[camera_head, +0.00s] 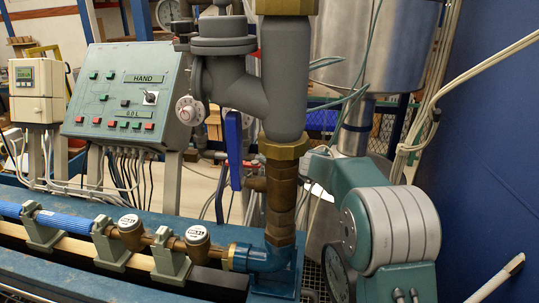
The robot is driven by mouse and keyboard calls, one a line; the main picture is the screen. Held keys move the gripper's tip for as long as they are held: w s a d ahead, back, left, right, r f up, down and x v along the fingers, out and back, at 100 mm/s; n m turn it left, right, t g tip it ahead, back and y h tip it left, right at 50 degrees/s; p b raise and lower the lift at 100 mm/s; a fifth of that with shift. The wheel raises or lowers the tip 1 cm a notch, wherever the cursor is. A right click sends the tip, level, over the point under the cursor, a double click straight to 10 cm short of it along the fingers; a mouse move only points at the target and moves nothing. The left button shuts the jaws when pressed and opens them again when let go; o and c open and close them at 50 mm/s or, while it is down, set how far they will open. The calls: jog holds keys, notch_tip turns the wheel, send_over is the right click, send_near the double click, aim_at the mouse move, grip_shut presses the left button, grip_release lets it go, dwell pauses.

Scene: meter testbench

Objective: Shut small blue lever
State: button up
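A small blue lever (233,150) shows near the middle of the camera_head view. It is a flat, narrow handle standing almost upright, just left of the brass vertical pipe (281,195) and below the grey pipe elbow (238,85). A brass stub (257,184) reaches from the pipe toward the lever's lower end. The valve body and pivot behind the lever are mostly hidden. My gripper is not in view, and nothing is seen touching the lever.
A control panel (125,95) with buttons stands at left. Round meters (131,227) sit on the horizontal pipe in front. A teal housing with grey rings (400,225) and cables (430,105) crowd the right. A blue wall (495,150) bounds the right side.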

jog(key=v, duration=1.1)
jog(key=shift+s+d, duration=0.3)
jog(key=shift+s, duration=0.1)
